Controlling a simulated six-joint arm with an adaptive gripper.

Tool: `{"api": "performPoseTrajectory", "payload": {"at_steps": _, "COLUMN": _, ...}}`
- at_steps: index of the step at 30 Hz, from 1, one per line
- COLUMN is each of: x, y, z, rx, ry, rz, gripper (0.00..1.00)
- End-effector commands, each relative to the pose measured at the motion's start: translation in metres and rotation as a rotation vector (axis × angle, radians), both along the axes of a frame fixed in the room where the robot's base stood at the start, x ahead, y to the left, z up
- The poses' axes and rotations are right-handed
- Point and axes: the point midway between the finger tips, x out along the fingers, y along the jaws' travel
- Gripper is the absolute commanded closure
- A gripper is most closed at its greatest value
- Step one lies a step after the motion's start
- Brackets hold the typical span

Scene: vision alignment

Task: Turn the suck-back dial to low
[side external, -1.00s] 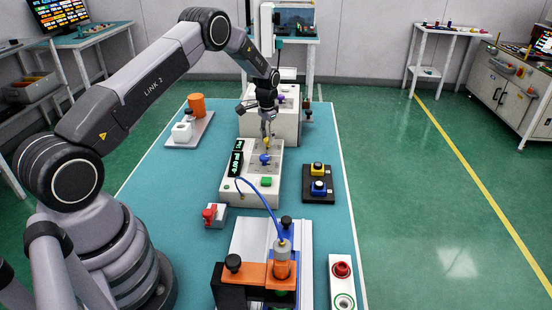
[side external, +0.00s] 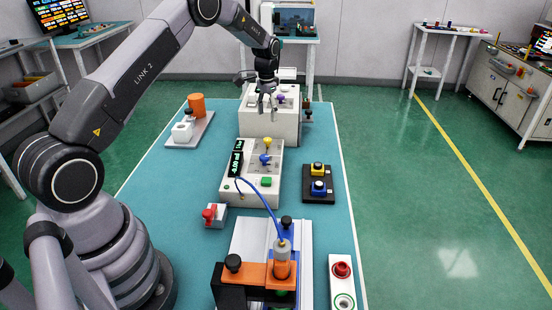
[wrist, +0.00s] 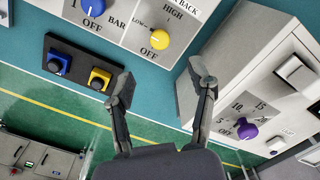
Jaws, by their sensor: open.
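The suck-back dial is a yellow knob (side external: 267,142) at the far end of the white dispenser unit (side external: 240,187). In the wrist view the yellow knob (wrist: 160,39) has LOW to its left, HIGH above and OFF below. Its pointer mark appears to face LOW, though it is small. My gripper (side external: 267,104) is open and empty, raised above and beyond the dial, in front of the white box. In the wrist view my gripper (wrist: 162,78) has its fingers spread, apart from the knob.
A blue knob (side external: 264,160) is close to the yellow one. The white box (side external: 262,127) with a purple knob (wrist: 243,129) stands just behind. A black button panel (side external: 318,197) lies to the right. A blue hose (side external: 262,193) arches from the unit to an orange fixture (side external: 254,273).

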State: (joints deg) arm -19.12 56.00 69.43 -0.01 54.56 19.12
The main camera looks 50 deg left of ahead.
Motion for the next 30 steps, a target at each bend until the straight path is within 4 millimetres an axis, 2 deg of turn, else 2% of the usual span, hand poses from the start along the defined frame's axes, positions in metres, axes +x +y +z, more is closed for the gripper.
{"api": "performPoseTrajectory", "payload": {"at_steps": 3, "x": 0.000, "y": 0.000, "z": 0.020, "rx": 0.001, "ry": -0.002, "rz": 0.000, "gripper": 0.44}}
{"api": "performPoseTrajectory", "payload": {"at_steps": 6, "x": 0.000, "y": 0.000, "z": 0.029, "rx": 0.000, "ry": -0.001, "rz": 0.000, "gripper": 0.44}}
{"api": "performPoseTrajectory", "payload": {"at_steps": 17, "x": 0.000, "y": 0.000, "z": 0.034, "rx": 0.000, "ry": 0.000, "rz": 0.000, "gripper": 0.44}}
{"api": "performPoseTrajectory", "payload": {"at_steps": 20, "x": -0.001, "y": -0.003, "z": 0.041, "rx": 0.002, "ry": -0.006, "rz": -0.001, "gripper": 0.44}}
{"api": "performPoseTrajectory", "payload": {"at_steps": 23, "x": -0.008, "y": -0.014, "z": 0.070, "rx": 0.010, "ry": -0.030, "rz": -0.003, "gripper": 0.44}}
{"api": "performPoseTrajectory", "payload": {"at_steps": 26, "x": -0.025, "y": -0.036, "z": 0.119, "rx": 0.022, "ry": -0.074, "rz": -0.004, "gripper": 0.44}}
{"api": "performPoseTrajectory", "payload": {"at_steps": 30, "x": -0.070, "y": -0.075, "z": 0.189, "rx": 0.035, "ry": -0.146, "rz": -0.005, "gripper": 0.44}}
